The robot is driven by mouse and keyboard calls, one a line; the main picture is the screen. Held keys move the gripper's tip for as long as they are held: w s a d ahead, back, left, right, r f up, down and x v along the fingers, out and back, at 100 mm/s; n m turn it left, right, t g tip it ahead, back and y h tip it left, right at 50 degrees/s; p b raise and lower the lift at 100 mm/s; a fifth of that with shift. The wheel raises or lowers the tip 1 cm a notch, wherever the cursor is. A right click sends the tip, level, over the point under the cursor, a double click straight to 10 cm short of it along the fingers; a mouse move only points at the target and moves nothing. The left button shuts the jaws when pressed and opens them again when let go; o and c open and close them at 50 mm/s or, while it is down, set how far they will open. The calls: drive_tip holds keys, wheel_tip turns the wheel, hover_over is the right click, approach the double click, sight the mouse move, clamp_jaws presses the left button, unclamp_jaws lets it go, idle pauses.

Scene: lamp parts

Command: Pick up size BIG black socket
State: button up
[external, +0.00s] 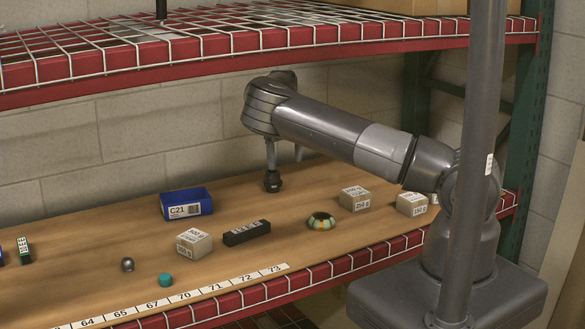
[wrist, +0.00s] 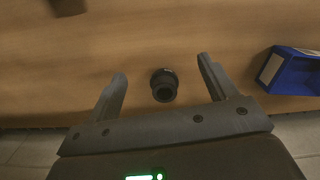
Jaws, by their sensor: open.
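The black socket (wrist: 164,86) is a short dark round piece on the wooden shelf. In the wrist view it lies between the two spread fingers of my gripper (wrist: 161,68), with a gap on each side. In the external view the socket (external: 272,182) sits toward the back of the shelf, right of the blue bin. My gripper (external: 285,160) points down just above it, open and empty. One finger appears directly over or in front of the socket in that view, and I cannot tell the exact height between them.
A blue C21 bin (external: 187,203) is left of the socket, and it shows at right in the wrist view (wrist: 290,72). A black box (external: 246,232), pale weight boxes (external: 194,242) and a striped ring (external: 321,221) lie nearer the front. A wire rack (external: 200,42) is overhead.

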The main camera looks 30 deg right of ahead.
sight(273, 181)
drive_tip(key=w+n, duration=0.2)
drive_tip(key=n, duration=0.3)
drive_tip(key=w+r+n, duration=0.1)
drive_tip(key=n, duration=0.4)
drive_tip(key=w+n, duration=0.2)
drive_tip(key=n, duration=0.3)
drive_tip(key=shift+w+r+t, duration=0.3)
drive_tip(key=shift+w+r, duration=0.05)
drive_tip(key=shift+r, duration=0.05)
drive_tip(key=shift+w+f+n, duration=0.3)
drive_tip(key=shift+f+n, duration=0.65)
drive_tip(key=shift+f, duration=0.7)
drive_tip(key=shift+w+f+n, duration=0.25)
drive_tip(key=shift+f+n, duration=0.65)
drive_tip(key=shift+f, duration=0.8)
drive_tip(key=shift+w+f+n, duration=0.3)
drive_tip(key=shift+f+n, duration=0.65)
drive_tip(key=shift+f, duration=0.7)
drive_tip(key=shift+c, duration=0.6)
drive_tip(key=c, duration=1)
drive_tip(key=shift+o, duration=0.2)
drive_tip(key=shift+r, duration=0.1)
